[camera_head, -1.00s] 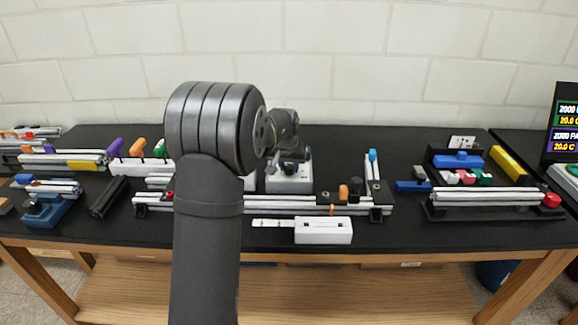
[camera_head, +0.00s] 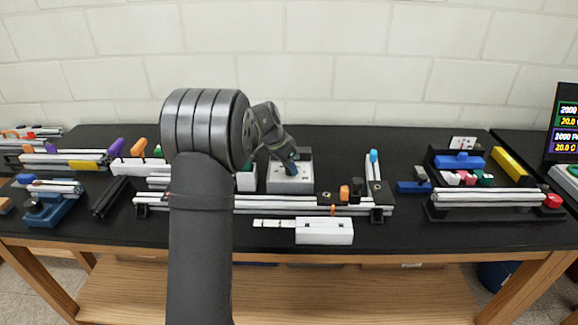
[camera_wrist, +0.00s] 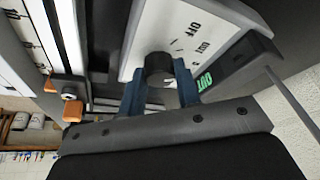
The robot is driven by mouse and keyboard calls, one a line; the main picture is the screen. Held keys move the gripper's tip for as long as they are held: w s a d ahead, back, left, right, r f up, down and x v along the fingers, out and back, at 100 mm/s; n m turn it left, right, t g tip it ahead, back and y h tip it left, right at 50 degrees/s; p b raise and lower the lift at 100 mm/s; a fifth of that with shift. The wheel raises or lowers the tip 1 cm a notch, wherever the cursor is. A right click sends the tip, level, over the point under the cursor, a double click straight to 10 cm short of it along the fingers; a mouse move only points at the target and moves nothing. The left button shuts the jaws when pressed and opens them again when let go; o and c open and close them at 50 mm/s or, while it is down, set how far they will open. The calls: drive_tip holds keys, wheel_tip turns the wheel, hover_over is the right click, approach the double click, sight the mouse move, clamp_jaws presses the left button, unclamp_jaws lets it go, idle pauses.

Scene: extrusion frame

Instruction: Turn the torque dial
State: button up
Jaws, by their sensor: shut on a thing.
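The torque dial is a black round knob (camera_wrist: 158,66) on a pale panel with printed marks and "OFF" lettering (camera_wrist: 200,32). The panel belongs to a grey-white box (camera_head: 290,186) at the middle of the bench in the head view. My gripper (camera_head: 293,168) reaches down to the top of this box. In the wrist view my gripper (camera_wrist: 161,78) has its two blue fingers on either side of the knob, shut on it. In the head view the knob is hidden by the gripper.
Aluminium rails (camera_head: 290,205) run in front of the box, with orange and black parts (camera_head: 344,192) at the right. A white block (camera_head: 324,231) lies near the front edge.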

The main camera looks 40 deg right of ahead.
drive_tip(key=shift+a+f+m+g, duration=0.1)
drive_tip(key=shift+m+g, duration=0.2)
drive_tip(key=shift+m, duration=0.4)
drive_tip(key=o, duration=1)
drive_tip(key=v, duration=1.7)
drive_tip(key=shift+r, duration=0.3)
